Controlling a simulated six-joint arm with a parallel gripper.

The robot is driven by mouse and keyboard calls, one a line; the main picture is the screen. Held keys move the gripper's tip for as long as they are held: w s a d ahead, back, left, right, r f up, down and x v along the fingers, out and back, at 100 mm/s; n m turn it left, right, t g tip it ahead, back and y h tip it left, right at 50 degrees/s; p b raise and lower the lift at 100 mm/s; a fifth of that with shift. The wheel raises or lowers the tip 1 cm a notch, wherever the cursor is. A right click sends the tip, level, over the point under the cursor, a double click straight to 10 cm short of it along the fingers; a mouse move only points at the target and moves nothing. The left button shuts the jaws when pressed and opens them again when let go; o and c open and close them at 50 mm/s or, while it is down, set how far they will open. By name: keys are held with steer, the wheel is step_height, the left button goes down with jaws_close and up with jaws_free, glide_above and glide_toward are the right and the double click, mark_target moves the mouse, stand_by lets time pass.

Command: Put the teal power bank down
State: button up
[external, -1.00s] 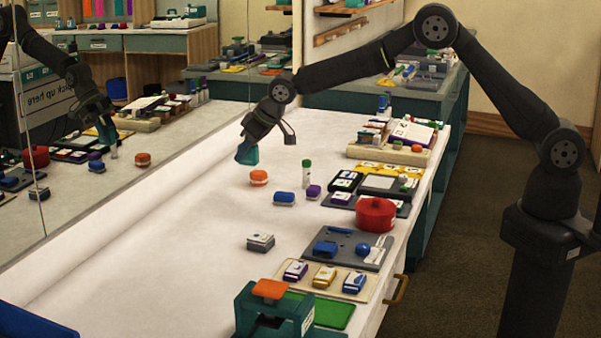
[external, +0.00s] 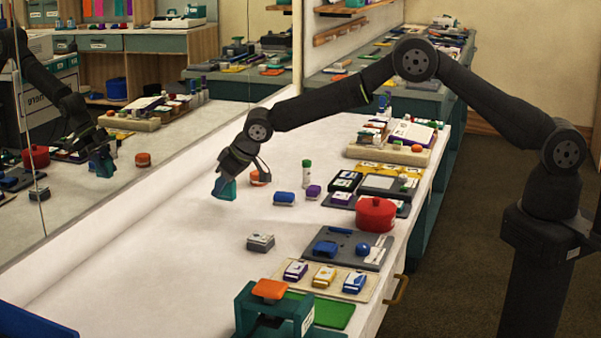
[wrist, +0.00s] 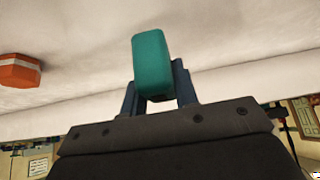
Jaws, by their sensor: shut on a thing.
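The teal power bank (external: 226,189) is held in my gripper (external: 227,179) on the left part of the white table, in the external view. It hangs tilted, with its lower end close to the tabletop; I cannot tell whether it touches. In the wrist view the teal power bank (wrist: 152,62) is clamped between the two fingers of my gripper (wrist: 158,85). The fingers are shut on its sides. White tabletop shows beyond it.
An orange object (external: 260,178) is just right of my gripper, and shows in the wrist view (wrist: 20,71). A blue object (external: 284,198) and a grey box (external: 260,242) are nearer the camera. A mirror (external: 130,130) runs along the left. White table (external: 170,240) in front is clear.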

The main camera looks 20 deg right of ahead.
mark_target(223, 197)
steer(key=shift+f, duration=1.7)
steer(key=shift+f, duration=0.15)
steer(key=o, duration=1.1)
steer(key=shift+c, duration=0.2)
steer(key=shift+s+d+r, duration=0.1)
steer(key=shift+d+r, duration=0.05)
steer(key=shift+r, duration=0.35)
steer(key=v, duration=1.1)
steer(key=shift+s, duration=0.1)
